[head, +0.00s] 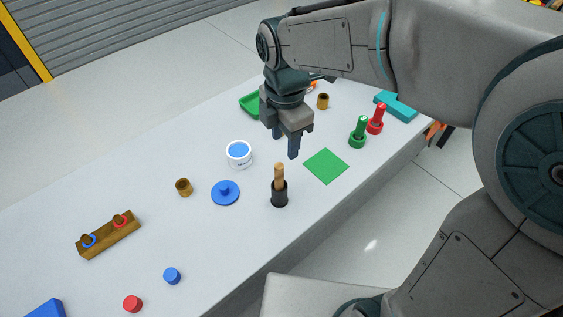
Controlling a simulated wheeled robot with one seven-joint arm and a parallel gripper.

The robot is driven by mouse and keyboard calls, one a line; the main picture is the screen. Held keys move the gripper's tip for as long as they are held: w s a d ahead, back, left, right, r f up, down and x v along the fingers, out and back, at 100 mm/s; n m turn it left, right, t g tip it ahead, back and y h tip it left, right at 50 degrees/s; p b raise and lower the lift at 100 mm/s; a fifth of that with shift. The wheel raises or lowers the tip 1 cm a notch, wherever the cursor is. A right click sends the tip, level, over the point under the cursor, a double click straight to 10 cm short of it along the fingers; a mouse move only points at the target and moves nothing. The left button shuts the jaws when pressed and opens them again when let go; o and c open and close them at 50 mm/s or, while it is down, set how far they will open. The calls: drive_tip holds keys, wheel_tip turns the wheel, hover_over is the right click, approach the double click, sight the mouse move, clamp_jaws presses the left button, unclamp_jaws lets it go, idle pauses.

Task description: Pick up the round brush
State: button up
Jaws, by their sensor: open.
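What looks like the round brush (279,175) stands upright near the front edge of the table, its light wooden handle pointing up. Its lower end is in or on a black cylinder (280,195); I cannot tell whether that is a holder or part of the brush. My gripper (286,144) points down with its fingers apart and empty. In the picture it is just above the handle top and apart from it.
A green square (326,166) lies right of the brush, a blue lid (225,195) left of it, and a white tub (239,154) behind. Green (358,138) and red (376,120) pegs stand further right. The table's front edge is close to the brush.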

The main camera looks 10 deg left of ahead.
sight(277, 166)
drive_tip(key=shift+a+f+n, duration=0.1)
drive_tip(key=shift+a+n, duration=0.75)
drive_tip(key=shift+n, duration=0.05)
wheel_tip(277, 166, down, 8)
drive_tip(key=shift+f+p, duration=0.2)
drive_tip(key=shift+p, duration=0.2)
drive_tip(key=shift+d+f+p, duration=0.2)
drive_tip(key=shift+f+p, duration=0.5)
drive_tip(key=shift+f, duration=1.9)
clamp_jaws()
